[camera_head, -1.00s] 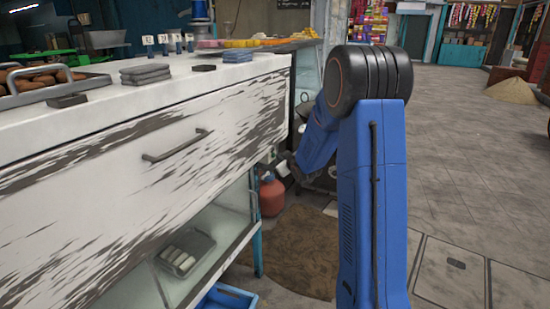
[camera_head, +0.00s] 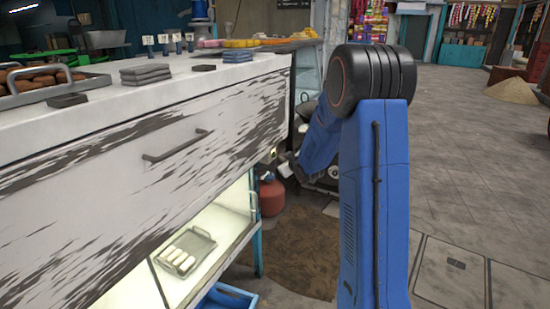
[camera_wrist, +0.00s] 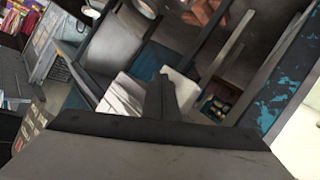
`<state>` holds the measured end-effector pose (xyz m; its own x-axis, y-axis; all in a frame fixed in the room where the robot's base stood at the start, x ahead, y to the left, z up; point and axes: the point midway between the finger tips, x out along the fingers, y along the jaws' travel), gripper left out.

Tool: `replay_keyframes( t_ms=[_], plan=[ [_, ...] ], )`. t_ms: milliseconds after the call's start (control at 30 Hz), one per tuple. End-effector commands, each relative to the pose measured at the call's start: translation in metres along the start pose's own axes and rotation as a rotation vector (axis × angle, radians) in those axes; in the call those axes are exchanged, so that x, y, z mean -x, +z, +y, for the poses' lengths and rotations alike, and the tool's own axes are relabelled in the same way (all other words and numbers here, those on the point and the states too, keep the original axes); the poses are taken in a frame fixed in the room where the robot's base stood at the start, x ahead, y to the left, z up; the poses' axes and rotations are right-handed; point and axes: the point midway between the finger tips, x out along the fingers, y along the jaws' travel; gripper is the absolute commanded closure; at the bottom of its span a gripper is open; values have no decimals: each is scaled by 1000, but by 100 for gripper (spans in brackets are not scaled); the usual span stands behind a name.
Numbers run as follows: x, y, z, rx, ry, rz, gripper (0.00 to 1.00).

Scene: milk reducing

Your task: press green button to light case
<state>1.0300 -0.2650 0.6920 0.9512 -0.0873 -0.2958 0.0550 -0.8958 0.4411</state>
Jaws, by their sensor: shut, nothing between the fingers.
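The glass case (camera_head: 238,205) under the white counter glows with light inside. A small pale fitting (camera_head: 273,154) shows on the counter's end near the case; no green colour can be made out on it, and I cannot tell whether it holds the button. My gripper (camera_head: 285,170) is just to the right of that fitting, small and partly unclear in the head view. In the wrist view my gripper (camera_wrist: 163,88) is shut and empty, with its dark fingers together.
A tray (camera_head: 187,250) with several white rolls lies in the lit case. A red gas cylinder (camera_head: 271,195) stands below my gripper. A blue crate (camera_head: 229,297) is on the floor. The paved floor (camera_head: 470,180) to the right is mostly clear.

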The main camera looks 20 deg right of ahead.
Motion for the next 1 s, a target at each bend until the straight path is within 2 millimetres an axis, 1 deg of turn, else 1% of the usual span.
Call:
replay_keyframes(
  t_ms=[167, 800, 1000],
  plan=[
    [1, 1, 1, 0, 0, 0, 100],
    [36, 26, 27, 1, 1, 1, 100],
    [42, 30, 30, 0, 0, 0, 100]
  ],
)
